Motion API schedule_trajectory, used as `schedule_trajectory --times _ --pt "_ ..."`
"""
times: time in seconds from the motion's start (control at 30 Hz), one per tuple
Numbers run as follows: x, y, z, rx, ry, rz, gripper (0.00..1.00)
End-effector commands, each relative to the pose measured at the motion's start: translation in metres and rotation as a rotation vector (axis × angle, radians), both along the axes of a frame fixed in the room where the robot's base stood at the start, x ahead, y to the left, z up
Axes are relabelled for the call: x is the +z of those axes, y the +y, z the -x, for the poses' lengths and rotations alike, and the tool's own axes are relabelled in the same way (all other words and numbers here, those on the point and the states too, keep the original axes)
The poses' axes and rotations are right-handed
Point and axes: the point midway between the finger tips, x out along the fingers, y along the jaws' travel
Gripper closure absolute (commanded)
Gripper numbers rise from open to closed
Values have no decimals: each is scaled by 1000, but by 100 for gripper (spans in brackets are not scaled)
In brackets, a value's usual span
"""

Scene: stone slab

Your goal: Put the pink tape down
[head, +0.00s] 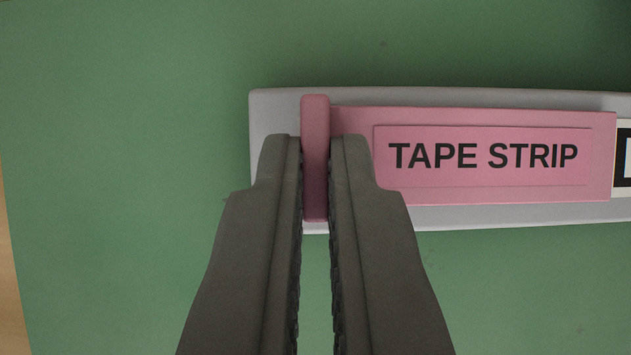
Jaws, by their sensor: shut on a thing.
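The pink tape (480,155) is a flat pink strip labelled "TAPE STRIP", with a raised pink tab (315,112) at its left end. My gripper (315,150) is shut on that tab, one dark finger on each side. The strip lies lengthwise over a light grey bar (273,112) in the picture. I cannot tell whether the strip touches the bar or hangs just above it. The fingers hide part of the tab and of the bar's left end.
The grey bar runs off the right edge, with part of a black-and-white marker (625,155) beside the strip's right end. A green surface (130,120) lies around it, clear on the left. A wood-coloured area (10,290) shows at the lower left edge.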

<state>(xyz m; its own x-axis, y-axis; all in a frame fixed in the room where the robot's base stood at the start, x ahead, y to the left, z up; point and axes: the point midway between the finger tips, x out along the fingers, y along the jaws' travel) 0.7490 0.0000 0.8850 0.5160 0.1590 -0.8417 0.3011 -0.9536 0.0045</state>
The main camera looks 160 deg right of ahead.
Motion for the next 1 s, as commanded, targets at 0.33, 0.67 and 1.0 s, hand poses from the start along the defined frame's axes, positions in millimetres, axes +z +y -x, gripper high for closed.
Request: schedule_trajectory --times 0.33,0.67,1.0 --pt "-2 0 0 0 0 0 74" --pt "-1 0 0 0 0 0 72" --pt "39 -7 23 -1 -3 -1 72"
